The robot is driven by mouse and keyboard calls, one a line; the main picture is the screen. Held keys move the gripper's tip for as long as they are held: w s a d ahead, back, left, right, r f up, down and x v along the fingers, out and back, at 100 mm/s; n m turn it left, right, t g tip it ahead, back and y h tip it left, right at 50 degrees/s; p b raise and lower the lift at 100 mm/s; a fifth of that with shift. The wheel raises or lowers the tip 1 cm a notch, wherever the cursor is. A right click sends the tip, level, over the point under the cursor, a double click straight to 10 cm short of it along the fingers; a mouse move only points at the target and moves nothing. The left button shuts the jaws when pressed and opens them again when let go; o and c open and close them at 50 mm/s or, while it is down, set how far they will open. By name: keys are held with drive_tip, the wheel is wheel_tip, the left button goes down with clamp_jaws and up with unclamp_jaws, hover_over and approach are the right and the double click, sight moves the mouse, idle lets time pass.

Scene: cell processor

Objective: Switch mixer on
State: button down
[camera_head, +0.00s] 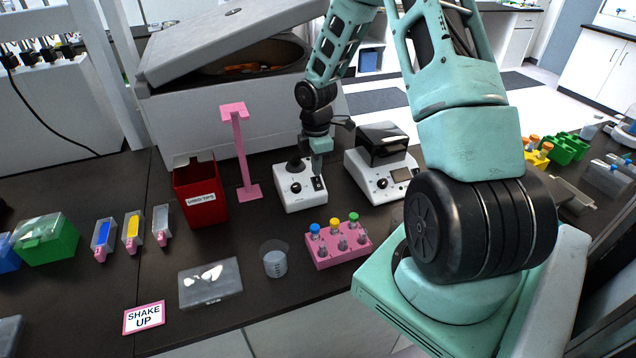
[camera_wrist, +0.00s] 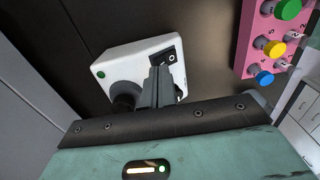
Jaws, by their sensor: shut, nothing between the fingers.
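The mixer, a small white box (camera_head: 292,200) with a black round top piece and a dark knob, stands on the dark bench. It also shows in the wrist view (camera_wrist: 130,58), with a green dot (camera_wrist: 100,74) near one corner. Its black rocker switch (camera_head: 319,184) also shows in the wrist view (camera_wrist: 171,58), with a round mark on its visible part. My gripper (camera_head: 317,174) is shut and empty, pointing down at the switch. In the wrist view its fingertips (camera_wrist: 160,72) cover part of the switch; I cannot tell whether they touch it.
A second white device with a dark lid (camera_head: 382,150) stands close on the right. A pink rack with colour-capped tubes (camera_head: 338,252) sits in front. A pink stand (camera_head: 241,150) and a red used-tips bin (camera_head: 202,195) stand left. A large grey centrifuge-like box (camera_head: 200,115) is behind.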

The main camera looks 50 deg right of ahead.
sight(317, 178)
drive_tip(key=shift+f+b, duration=0.45)
drive_tip(key=shift+f, duration=0.3)
idle(0.4)
wheel_tip(317, 178, up, 7)
drive_tip(key=p, duration=0.6)
drive_tip(key=shift+p, duration=0.35)
